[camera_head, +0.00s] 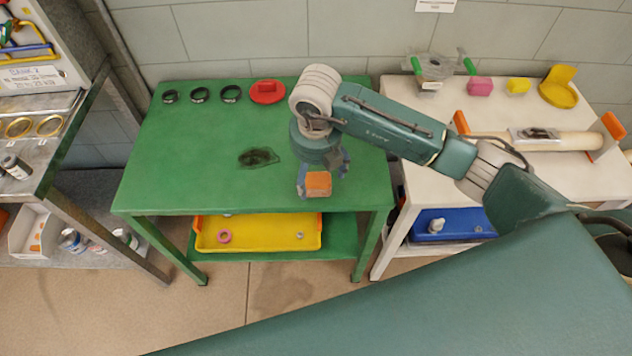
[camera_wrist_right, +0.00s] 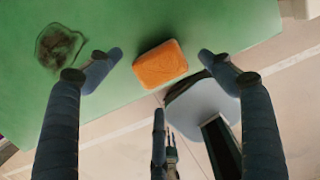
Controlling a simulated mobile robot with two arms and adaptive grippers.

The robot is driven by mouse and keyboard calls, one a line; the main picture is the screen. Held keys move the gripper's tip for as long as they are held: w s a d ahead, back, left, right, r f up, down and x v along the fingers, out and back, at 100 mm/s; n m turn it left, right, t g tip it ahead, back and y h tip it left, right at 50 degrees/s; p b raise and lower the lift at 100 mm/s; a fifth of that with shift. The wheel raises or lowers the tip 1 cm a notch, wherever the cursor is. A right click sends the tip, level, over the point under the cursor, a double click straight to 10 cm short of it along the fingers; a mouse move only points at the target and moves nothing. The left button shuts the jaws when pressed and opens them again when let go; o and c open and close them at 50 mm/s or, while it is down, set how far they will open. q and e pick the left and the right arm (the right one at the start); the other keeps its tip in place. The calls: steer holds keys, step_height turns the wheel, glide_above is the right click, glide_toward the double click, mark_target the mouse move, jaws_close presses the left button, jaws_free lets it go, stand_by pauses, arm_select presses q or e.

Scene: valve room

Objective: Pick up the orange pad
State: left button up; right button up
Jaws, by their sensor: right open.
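The orange pad (camera_head: 319,183) is a small rounded block at the front edge of the green table (camera_head: 200,150). In the right wrist view the orange pad (camera_wrist_right: 160,64) lies near the table edge, in line with the gap between two fingertips. My right gripper (camera_head: 324,170) points down over it, and its fingers partly hide the pad's surroundings in the head view. In the wrist view the fingers of my right gripper (camera_wrist_right: 160,57) are spread wide with nothing held. Clear space shows on both sides of the pad.
A dark stain (camera_head: 259,157) lies left of the pad. Several black rings and a red disc (camera_head: 267,91) stand along the table's back. A yellow tray (camera_head: 258,246) is on the shelf below. A white table (camera_head: 480,110) with other items is at right.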

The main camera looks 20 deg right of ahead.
mark_target(316, 179)
steer(key=f, duration=0.3)
steer(key=f+p, duration=0.1)
steer(key=shift+w+d+f, duration=0.15)
steer(key=shift+w+f, duration=0.1)
steer(key=shift+w, duration=0.1)
steer(key=shift+c, duration=0.2)
steer(key=c, duration=1.2)
